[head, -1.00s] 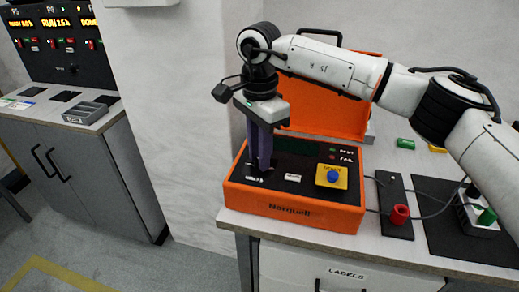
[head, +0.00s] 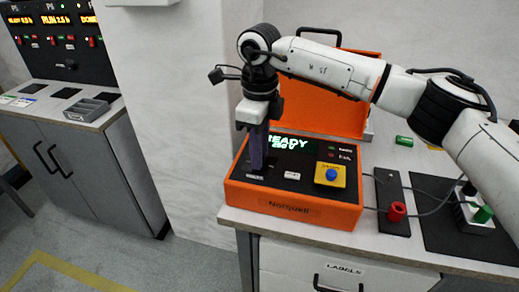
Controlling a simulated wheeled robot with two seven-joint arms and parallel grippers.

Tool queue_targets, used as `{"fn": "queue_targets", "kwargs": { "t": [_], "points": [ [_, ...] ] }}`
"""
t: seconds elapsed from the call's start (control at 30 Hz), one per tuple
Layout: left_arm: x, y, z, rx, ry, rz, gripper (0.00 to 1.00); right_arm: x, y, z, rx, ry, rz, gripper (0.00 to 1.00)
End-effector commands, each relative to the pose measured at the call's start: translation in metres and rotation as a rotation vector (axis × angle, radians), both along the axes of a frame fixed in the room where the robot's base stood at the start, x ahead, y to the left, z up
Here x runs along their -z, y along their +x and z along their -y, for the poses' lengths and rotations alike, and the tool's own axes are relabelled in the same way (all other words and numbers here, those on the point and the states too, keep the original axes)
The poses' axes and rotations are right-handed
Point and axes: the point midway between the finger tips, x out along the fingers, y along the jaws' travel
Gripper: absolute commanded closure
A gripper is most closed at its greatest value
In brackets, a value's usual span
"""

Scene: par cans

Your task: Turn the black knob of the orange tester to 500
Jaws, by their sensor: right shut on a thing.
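The orange tester (head: 290,206) stands on the bench with its orange lid open behind it. Its display (head: 287,143) is lit green and reads READY; a second line below looks like a number with V, too blurred to read surely. My right gripper (head: 255,168) points straight down at the left of the tester's black panel, its dark fingers shut on the knob. The black knob is hidden by the fingers, so its pointer and setting cannot be seen. A blue button (head: 332,174) sits on a yellow plate at the panel's right. My left gripper is out of view.
A red jack (head: 397,211) on a black strip and a green-clipped box (head: 480,213) stand right of the tester, with cables running between. A green piece (head: 404,141) lies behind. A second bench (head: 60,113) with a grey tray is at the left.

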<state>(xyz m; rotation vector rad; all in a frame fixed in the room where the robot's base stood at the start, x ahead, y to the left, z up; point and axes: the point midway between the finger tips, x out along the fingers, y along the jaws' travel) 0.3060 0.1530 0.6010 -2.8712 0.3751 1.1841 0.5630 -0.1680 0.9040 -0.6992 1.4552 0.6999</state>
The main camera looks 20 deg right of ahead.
Motion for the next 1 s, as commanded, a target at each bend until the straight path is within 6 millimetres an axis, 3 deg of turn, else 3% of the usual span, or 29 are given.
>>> {"fn": "queue_targets", "kwargs": {
  "t": [1.0],
  "points": [
    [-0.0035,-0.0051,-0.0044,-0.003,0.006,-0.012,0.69,-0.0008,-0.0002,0.0005,0.966,-0.002,0.0,1.0]
  ]
}}
